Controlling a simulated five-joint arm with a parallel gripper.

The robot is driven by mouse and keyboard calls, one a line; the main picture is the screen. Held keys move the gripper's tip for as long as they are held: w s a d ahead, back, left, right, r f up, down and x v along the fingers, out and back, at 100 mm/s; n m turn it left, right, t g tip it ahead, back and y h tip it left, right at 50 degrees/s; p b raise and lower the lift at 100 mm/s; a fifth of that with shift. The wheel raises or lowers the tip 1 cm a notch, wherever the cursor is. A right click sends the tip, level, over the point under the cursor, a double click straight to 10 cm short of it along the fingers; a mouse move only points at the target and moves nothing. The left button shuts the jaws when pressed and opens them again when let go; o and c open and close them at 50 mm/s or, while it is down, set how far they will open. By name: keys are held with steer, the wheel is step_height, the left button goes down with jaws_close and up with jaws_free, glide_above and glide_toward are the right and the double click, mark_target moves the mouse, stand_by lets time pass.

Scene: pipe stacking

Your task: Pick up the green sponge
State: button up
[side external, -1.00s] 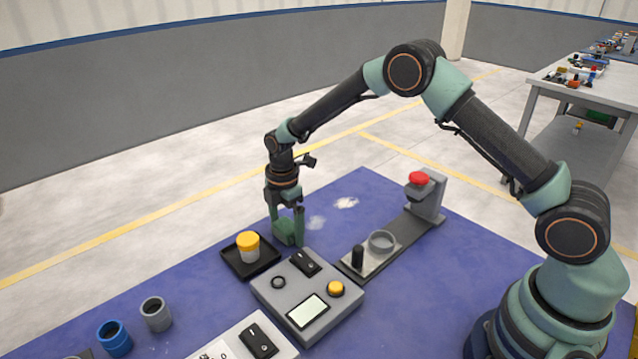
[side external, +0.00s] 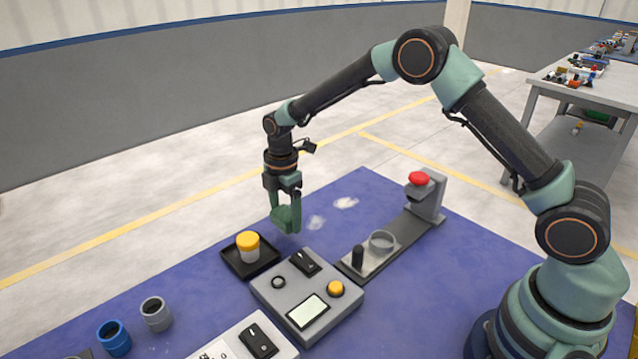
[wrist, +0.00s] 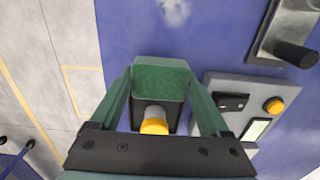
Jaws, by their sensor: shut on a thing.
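The green sponge (side external: 287,217) is a dark green block held between the fingertips of my gripper (side external: 286,212). In the wrist view the sponge (wrist: 160,80) spans the gap between the two green fingers of my gripper (wrist: 160,85). My gripper is shut on it, above the blue mat (side external: 362,190), behind and to the right of the black tray. The sponge appears clear of the mat.
A black tray (side external: 264,264) holds a yellow-capped jar (side external: 247,247). A grey control box (side external: 275,294), a press fixture with a red knob (side external: 419,178), and grey (side external: 156,313) and blue (side external: 114,338) pipe pieces stand around. White patches (side external: 345,203) mark the mat's back area, which is otherwise clear.

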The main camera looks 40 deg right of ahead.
mark_target(285, 212)
step_height(285, 212, up, 16)
steer(key=shift+r, duration=0.25)
